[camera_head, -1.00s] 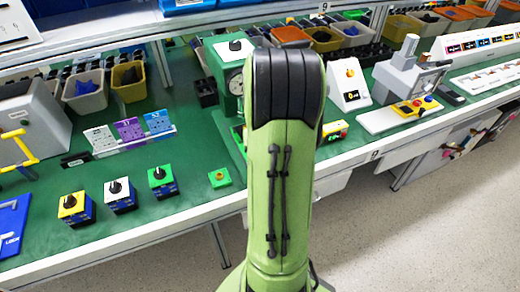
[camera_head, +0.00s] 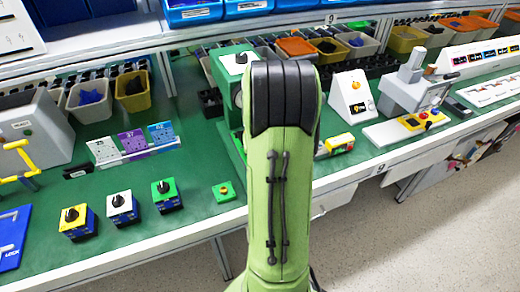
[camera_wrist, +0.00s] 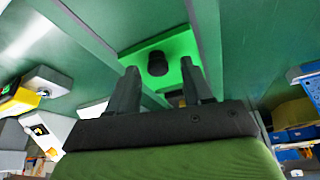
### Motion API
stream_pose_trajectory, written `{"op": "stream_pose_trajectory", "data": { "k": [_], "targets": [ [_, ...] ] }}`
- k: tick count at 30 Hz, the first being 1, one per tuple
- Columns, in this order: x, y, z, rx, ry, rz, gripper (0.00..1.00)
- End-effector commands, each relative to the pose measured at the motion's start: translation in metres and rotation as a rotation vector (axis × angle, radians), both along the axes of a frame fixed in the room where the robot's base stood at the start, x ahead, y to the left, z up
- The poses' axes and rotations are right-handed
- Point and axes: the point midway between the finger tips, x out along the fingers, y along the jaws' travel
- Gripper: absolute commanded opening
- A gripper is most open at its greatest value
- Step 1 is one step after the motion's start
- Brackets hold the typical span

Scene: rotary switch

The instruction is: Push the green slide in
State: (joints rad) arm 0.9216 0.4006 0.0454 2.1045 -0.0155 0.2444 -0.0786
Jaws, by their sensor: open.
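In the wrist view a bright green piece (camera_wrist: 177,48) with a round black knob (camera_wrist: 157,63) lies in front of my gripper (camera_wrist: 160,68); it looks like the green slide. It sits by a darker green frame. My two dark fingers are apart, one on each side of the knob in the picture, with nothing held. I cannot tell whether they touch the green piece. In the head view my arm covers the slide and my gripper. Part of the green stand (camera_head: 222,72) shows left of my arm.
Yellow, white and green rotary switches (camera_head: 166,195) stand on the green bench at left. A small green button box (camera_head: 224,192) sits near the front edge. A yellow box (camera_head: 340,143) and a white panel (camera_head: 352,98) stand right of my arm.

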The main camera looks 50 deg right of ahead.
Motion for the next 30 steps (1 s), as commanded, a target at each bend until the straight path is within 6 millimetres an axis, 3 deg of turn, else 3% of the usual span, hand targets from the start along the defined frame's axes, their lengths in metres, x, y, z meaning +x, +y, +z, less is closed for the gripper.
{"op": "stream_pose_trajectory", "data": {
  "k": [12,16,21,30],
  "targets": [
    [-0.028,0.029,0.103,-0.005,-0.005,0.0,0.5],
    [-0.035,0.037,0.129,-0.004,-0.004,0.002,0.5],
    [-0.041,0.042,0.143,-0.002,-0.002,0.001,0.5],
    [-0.041,0.042,0.143,-0.001,-0.002,0.001,0.5]
  ]
}}
